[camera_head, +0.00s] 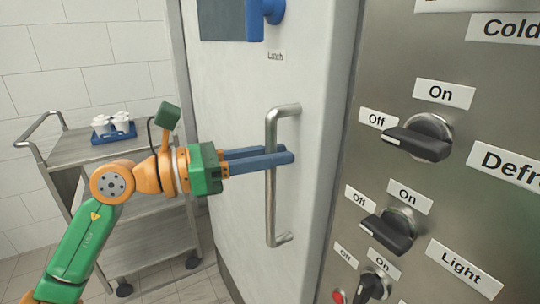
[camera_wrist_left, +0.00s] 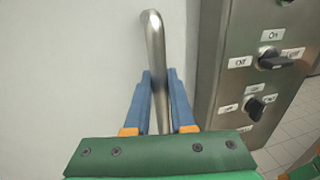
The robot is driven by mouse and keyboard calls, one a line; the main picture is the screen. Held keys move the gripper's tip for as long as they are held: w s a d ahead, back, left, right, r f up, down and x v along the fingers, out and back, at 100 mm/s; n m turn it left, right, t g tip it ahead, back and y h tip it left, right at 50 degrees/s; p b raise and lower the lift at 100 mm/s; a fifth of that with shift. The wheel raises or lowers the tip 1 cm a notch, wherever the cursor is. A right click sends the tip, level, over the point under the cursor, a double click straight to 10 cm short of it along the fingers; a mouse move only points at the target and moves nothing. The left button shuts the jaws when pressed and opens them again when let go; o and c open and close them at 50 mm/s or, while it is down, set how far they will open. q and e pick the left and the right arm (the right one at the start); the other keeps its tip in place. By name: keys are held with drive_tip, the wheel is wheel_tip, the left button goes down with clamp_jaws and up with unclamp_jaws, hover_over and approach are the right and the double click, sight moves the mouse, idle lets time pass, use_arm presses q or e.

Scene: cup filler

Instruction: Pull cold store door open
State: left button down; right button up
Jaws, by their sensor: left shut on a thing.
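The cold store door (camera_head: 225,80) is a pale panel in the middle of the head view. Its vertical metal handle (camera_head: 271,205) stands off the door surface. My left gripper (camera_head: 290,158) has its two blue fingers around the handle's upright bar, shut on it. In the left wrist view, the handle (camera_wrist_left: 154,40) passes between the fingertips (camera_wrist_left: 160,75). A blue latch (camera_head: 268,10) with the label "Latch" sits above the handle, cut off by the top edge. I cannot tell whether the door stands ajar.
A steel control panel (camera_head: 460,60) with several black rotary switches stands right of the door. A metal trolley (camera_head: 80,152) stands at the left, with a blue tray (camera_head: 100,138) of white cups (camera_head: 121,121) on top. A tiled wall is behind it.

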use_arm(q)
drive_tip(key=shift+r, duration=0.3)
